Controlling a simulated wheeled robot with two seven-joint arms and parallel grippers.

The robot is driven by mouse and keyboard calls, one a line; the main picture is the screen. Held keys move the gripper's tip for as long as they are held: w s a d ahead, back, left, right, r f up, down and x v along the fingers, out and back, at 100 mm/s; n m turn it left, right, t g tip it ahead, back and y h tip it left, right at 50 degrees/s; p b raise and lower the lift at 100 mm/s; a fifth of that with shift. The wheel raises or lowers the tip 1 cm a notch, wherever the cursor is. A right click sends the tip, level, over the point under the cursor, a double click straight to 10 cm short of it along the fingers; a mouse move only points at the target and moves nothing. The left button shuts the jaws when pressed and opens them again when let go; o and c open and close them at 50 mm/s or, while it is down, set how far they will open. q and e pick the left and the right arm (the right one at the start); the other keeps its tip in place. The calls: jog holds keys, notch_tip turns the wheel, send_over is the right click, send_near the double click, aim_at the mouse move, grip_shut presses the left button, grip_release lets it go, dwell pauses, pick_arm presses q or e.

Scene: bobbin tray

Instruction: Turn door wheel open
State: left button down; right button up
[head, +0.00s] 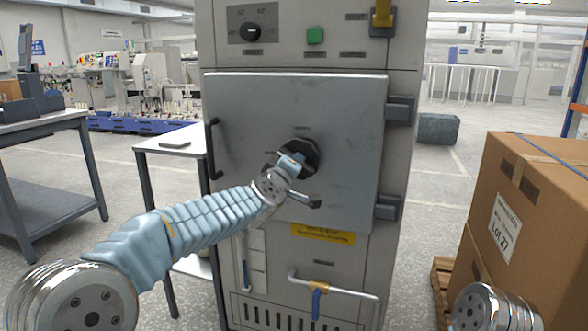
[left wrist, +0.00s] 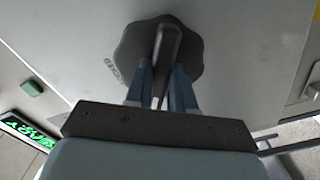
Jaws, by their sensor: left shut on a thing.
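The door wheel (head: 312,152) is a dark, lobed knob in the middle of the cabinet's grey metal door (head: 347,115), which looks closed. My left gripper (head: 292,163) is at the wheel and partly covers it. In the left wrist view, the dark wheel (left wrist: 197,50) has a grey bar (left wrist: 167,48) across its face. The bar runs down between the two blue fingers of my left gripper (left wrist: 162,75), which is shut on it. The lower end of the bar is hidden behind the gripper body. My right gripper is out of view.
Hinges (head: 400,110) are on the door's right side and a vertical handle (head: 212,148) is on its left. A pipe with a blue-handled valve (head: 317,303) is below. A small table (head: 172,150) stands left; cardboard boxes (head: 545,200) stand right.

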pick_arm(q)
jog(key=n+b, duration=0.1)
jog(key=n, duration=0.5)
jog(key=shift+n, duration=0.3)
dwell(0.4)
jog(key=c, duration=1)
grip_release()
jog(key=shift+o, duration=0.2)
jog(key=b+v, duration=0.3)
jog(key=v, duration=1)
jog(key=shift+s, duration=0.35)
